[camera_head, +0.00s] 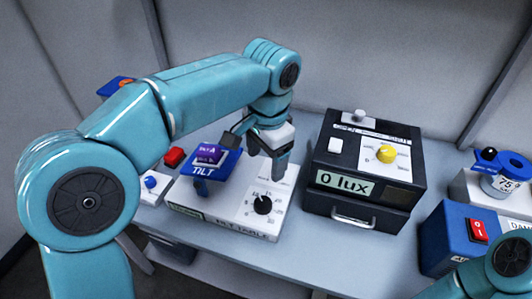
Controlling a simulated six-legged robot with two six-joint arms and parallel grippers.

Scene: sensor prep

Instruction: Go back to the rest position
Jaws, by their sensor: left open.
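My left arm comes in from the left and arches over the bench. My left gripper (272,158) points down above the white tilt table box (232,218), behind its black dial (262,204). The gripper is open, with nothing seen between its fingers. Beside it, a blue tilt platform (203,172) with a small purple block (209,154) sits on the box. Part of my right arm shows at the bottom right corner; its gripper is out of the picture.
A black box (319,159) with a yellow knob (386,154) and a "0 lux" display (345,184) stands right of the gripper. A blue box with a red switch (477,231) and a spool (507,178) are at the right. The bench front (300,262) is clear.

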